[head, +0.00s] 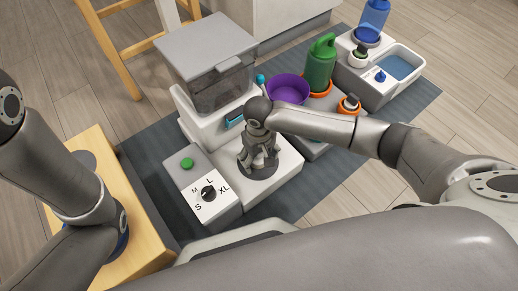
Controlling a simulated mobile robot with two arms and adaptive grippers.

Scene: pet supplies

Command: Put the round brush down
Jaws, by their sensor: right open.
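My right gripper (262,160) points down over a dark grey round dish (258,174) on the white front tray of the feeder (288,167). It is open. I cannot make out the round brush for certain. A small orange-based piece with a dark knob (349,104) stands on the grey station to the right, but I cannot tell if it is a brush. My left arm hangs over the wooden table at the left, and its gripper's fingers are not visible.
The feeder's grey-lidded bin (206,60) stands behind my right gripper. A dial box (205,193) with a green button is left of the tray. A purple bowl (288,89), green bottle (320,63) and blue water dispenser (372,20) stand at the back right.

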